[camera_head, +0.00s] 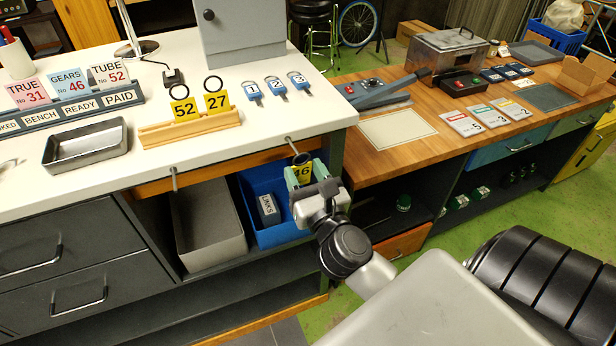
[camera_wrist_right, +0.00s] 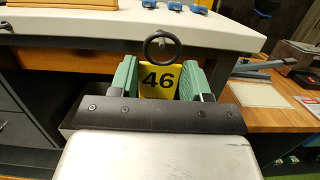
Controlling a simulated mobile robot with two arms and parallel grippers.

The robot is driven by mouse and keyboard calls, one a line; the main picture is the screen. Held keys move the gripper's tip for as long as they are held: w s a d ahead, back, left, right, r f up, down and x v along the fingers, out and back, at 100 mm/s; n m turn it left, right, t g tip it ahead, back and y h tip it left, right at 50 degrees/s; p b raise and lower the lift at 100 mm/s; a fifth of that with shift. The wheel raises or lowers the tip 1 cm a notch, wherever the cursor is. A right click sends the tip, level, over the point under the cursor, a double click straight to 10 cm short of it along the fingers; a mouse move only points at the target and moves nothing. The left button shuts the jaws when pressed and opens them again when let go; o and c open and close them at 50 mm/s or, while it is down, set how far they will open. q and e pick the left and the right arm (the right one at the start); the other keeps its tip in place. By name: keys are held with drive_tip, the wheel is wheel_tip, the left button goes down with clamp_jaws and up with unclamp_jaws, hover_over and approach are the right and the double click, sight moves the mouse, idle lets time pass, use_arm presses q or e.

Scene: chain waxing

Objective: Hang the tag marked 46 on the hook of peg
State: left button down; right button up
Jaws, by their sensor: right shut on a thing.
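The yellow tag marked 46 (camera_head: 303,171) has a black ring at its top. My right gripper (camera_head: 308,174) is shut on it, just in front of the white bench's edge. In the right wrist view the tag (camera_wrist_right: 158,80) stands upright between the green fingers (camera_wrist_right: 160,82), its ring above them. One metal peg (camera_head: 291,146) sticks out of the bench front close to the ring; another peg (camera_head: 175,180) is further left. A small grey shape shows inside the ring in the wrist view; I cannot tell whether the ring is around the peg. My left gripper is not in view.
Tags 52 (camera_head: 185,108) and 27 (camera_head: 217,101) stand in a wooden rack (camera_head: 190,129) on the white bench. Under the bench are a grey bin (camera_head: 208,228) and a blue bin (camera_head: 262,187). A wooden bench (camera_head: 430,138) stands to the right.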

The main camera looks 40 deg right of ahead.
sight(301, 174)
drive_tip(key=shift+f+x, duration=0.2)
drive_tip(key=shift+x, duration=0.65)
drive_tip(key=shift+f+x, duration=0.2)
drive_tip(key=shift+x, duration=0.65)
drive_tip(key=shift+w+d+f, duration=0.15)
drive_tip(key=shift+w+f, duration=0.25)
drive_tip(key=shift+w, duration=0.2)
drive_tip(key=o, duration=0.5)
drive_tip(key=o, duration=0.5)
drive_tip(key=shift+o, duration=0.2)
drive_tip(key=shift+f, duration=0.1)
idle(0.3)
